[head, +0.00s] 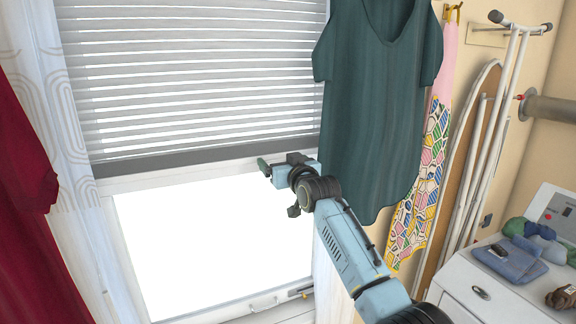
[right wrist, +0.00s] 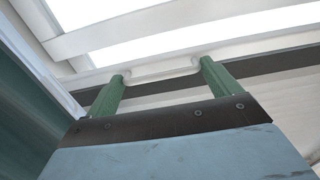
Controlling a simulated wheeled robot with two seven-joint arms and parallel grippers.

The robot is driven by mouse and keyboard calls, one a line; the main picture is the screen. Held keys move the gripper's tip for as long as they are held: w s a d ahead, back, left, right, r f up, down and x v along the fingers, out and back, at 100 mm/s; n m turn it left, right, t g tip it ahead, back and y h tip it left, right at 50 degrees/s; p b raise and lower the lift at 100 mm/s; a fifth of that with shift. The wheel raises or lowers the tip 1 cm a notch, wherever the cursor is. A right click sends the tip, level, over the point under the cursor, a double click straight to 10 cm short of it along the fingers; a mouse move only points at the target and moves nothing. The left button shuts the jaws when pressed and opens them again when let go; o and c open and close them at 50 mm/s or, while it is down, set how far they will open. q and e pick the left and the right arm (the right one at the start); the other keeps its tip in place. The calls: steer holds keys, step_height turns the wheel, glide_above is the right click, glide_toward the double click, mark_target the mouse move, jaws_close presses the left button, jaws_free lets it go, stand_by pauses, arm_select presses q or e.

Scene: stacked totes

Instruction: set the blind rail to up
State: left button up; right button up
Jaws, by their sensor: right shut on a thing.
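The blind rail (head: 205,154) is the dark grey bar along the bottom of the slatted blind (head: 195,75). It hangs partway down the window, with bright open pane below it. My right gripper (head: 268,168) is at the right part of the rail, just under it. In the right wrist view, its two green fingers (right wrist: 162,78) stand wide apart, one at each end of a pale handle-like piece (right wrist: 160,71), and are shut on it. The dark rail (right wrist: 275,64) runs behind the fingers there. My left gripper is not in view.
A dark green garment (head: 375,100) hangs close to the right of my right gripper. A red garment (head: 30,210) hangs at the left. An ironing board (head: 470,150) leans at the right, beside a white cabinet (head: 490,300) with cloths on it. A window handle (head: 263,304) is low on the frame.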

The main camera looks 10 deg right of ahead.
steer(key=shift+d+r, duration=0.25)
steer(key=shift+r, duration=0.05)
steer(key=o, duration=1.1)
steer(key=shift+o, duration=0.2)
steer(key=shift+f, duration=0.15)
steer(key=shift+s+f, duration=0.15)
steer(key=shift+s, duration=0.35)
steer(key=b+v, duration=0.2)
steer(key=v, duration=1)
steer(key=shift+s, duration=0.2)
steer(key=shift+d, duration=0.15)
